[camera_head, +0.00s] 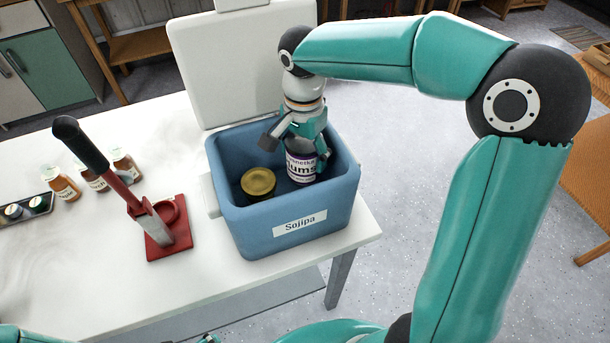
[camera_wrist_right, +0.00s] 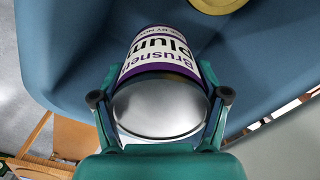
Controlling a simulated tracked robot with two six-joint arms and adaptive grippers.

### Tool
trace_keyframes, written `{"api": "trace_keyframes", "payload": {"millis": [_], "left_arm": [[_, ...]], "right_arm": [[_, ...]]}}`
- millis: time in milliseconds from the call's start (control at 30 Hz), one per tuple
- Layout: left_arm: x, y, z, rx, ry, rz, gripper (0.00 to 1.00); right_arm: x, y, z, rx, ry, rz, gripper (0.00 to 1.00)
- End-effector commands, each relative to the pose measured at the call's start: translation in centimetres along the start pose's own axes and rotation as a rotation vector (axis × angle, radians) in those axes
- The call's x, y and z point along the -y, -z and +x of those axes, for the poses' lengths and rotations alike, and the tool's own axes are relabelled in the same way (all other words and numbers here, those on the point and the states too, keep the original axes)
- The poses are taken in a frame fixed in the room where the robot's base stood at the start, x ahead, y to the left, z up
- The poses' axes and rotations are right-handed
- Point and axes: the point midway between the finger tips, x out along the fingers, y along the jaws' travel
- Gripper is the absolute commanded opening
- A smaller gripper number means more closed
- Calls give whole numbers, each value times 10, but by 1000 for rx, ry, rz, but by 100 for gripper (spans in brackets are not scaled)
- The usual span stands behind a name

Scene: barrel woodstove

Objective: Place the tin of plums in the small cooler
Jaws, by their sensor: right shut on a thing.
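The tin of plums (camera_head: 301,164), with a white and purple label, is upright inside the small blue cooler (camera_head: 301,236), in its right part. My right gripper (camera_head: 305,140) reaches down into the cooler from above and is shut on the tin near its top. In the right wrist view the tin (camera_wrist_right: 160,104) sits between the two fingers, its silvery end toward the camera. I cannot tell whether the tin's bottom touches the cooler floor. The cooler's white lid (camera_head: 243,66) stands open behind it.
A gold-lidded jar (camera_head: 258,183) stands in the cooler left of the tin. On the white table (camera_head: 120,290), left of the cooler, are a red press tool (camera_head: 168,225), several small jars (camera_head: 95,180) and a dark tray (camera_head: 25,210). The table's right edge is close to the cooler.

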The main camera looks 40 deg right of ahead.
Motion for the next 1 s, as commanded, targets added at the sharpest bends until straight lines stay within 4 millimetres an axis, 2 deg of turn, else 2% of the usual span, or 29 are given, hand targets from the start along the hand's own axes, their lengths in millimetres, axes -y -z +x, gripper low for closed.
{"api": "trace_keyframes", "payload": {"millis": [100, 367, 600, 1000], "left_arm": [[0, 0, 1, 0, 0, 0, 100], [0, 0, 1, 0, 0, 0, 100], [0, 0, 2, -1, 0, 0, 100], [1, 0, 4, 0, 0, 0, 100]], "right_arm": [[1, -1, 22, 1, -1, -2, 7], [2, 0, 41, -1, 1, -1, 7], [2, 0, 72, 0, 0, -3, 7], [2, 0, 79, -1, 3, -3, 7]]}}
